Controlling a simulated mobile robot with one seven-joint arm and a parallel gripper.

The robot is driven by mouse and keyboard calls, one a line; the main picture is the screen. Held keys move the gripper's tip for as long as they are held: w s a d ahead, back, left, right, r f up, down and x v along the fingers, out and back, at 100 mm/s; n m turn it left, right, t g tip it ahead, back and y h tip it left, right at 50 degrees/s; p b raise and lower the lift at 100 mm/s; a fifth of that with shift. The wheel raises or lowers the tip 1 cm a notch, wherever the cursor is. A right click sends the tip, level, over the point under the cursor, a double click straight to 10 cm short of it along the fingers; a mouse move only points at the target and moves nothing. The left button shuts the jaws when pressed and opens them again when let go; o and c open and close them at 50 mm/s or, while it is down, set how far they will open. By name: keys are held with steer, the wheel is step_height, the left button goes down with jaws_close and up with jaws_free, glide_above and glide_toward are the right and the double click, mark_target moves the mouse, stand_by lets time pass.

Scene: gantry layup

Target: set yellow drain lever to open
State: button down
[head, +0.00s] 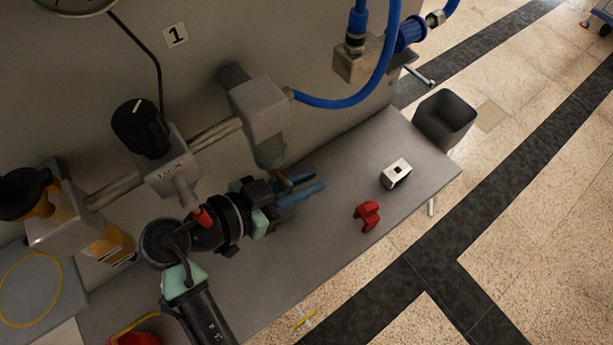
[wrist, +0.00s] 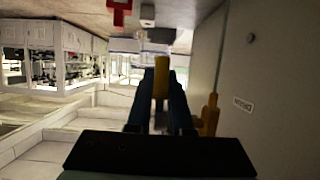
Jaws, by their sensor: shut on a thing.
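The yellow drain lever (head: 284,181) hangs below a grey block on the pipe in the head view, mostly hidden by my fingers. In the wrist view a yellow piece (wrist: 161,65) stands between my two dark blue fingers. My gripper (head: 308,187) is shut on it, low over the grey bench. Another yellow-orange part (wrist: 209,115) shows right of the fingers in the wrist view, beside a small wall label (wrist: 242,104) too blurred to read. I cannot tell the lever's set position.
A blue hose (head: 340,103) loops above. A black knob (head: 141,126) and a yellow-grey unit (head: 75,215) are at left.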

steer(key=shift+a, duration=0.1)
steer(key=c, duration=0.8)
jaws_free()
steer(key=shift+c, duration=0.2)
